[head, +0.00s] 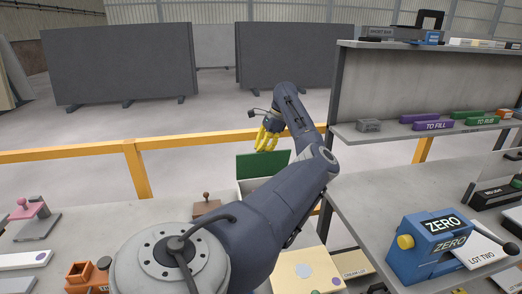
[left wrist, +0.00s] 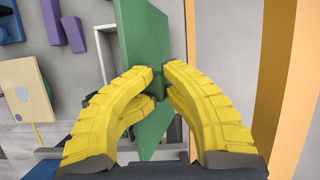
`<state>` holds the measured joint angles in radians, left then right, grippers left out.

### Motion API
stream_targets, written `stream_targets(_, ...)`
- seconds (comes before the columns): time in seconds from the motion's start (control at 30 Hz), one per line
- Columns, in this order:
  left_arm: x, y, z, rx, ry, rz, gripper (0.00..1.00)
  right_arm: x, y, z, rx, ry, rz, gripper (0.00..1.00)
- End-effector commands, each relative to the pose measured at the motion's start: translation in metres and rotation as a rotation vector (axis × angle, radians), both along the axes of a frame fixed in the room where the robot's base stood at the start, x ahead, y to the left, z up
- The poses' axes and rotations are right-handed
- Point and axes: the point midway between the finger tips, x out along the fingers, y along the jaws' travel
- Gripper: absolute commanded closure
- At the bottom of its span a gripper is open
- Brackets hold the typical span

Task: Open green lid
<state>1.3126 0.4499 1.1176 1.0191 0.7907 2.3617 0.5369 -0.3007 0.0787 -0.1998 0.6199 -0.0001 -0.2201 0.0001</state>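The green lid (head: 263,163) stands raised, roughly upright, at the back of a pale box (head: 246,186) on the stone slab. My left arm hides the right part of the box. My left gripper (head: 266,147) has yellow fingers and is at the lid's top edge. In the left wrist view, the fingertips (left wrist: 159,84) come close together around a small tab on the edge of the green lid (left wrist: 146,38), with green showing between them. The exact contact is partly hidden by the fingers. My right gripper is not in view.
A yellow rail (head: 190,139) runs behind the slab. A shelf (head: 440,128) with purple and green blocks stands at the right, above a blue ZERO device (head: 432,245). A small brown block with a knob (head: 206,206) sits left of the box.

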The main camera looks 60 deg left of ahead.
Motion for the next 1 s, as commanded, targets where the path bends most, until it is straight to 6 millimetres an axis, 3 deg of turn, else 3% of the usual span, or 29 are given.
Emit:
stream_targets(0.03,0.006,-0.006,-0.012,-0.022,-0.007,-0.01,1.0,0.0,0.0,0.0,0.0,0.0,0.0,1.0)
stream_targets(0.1,0.006,-0.006,-0.012,-0.023,-0.007,-0.011,0.86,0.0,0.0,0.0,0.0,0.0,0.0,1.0)
stream_targets(0.37,0.006,-0.006,-0.012,-0.022,-0.007,-0.01,0.56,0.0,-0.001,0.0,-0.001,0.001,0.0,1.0)
stream_targets(0.77,0.009,-0.007,-0.006,-0.021,-0.009,-0.01,0.56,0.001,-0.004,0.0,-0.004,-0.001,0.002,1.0)
stream_targets(1.0,0.02,-0.01,0.031,-0.016,-0.01,-0.01,0.56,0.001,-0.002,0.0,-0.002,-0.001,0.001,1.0)
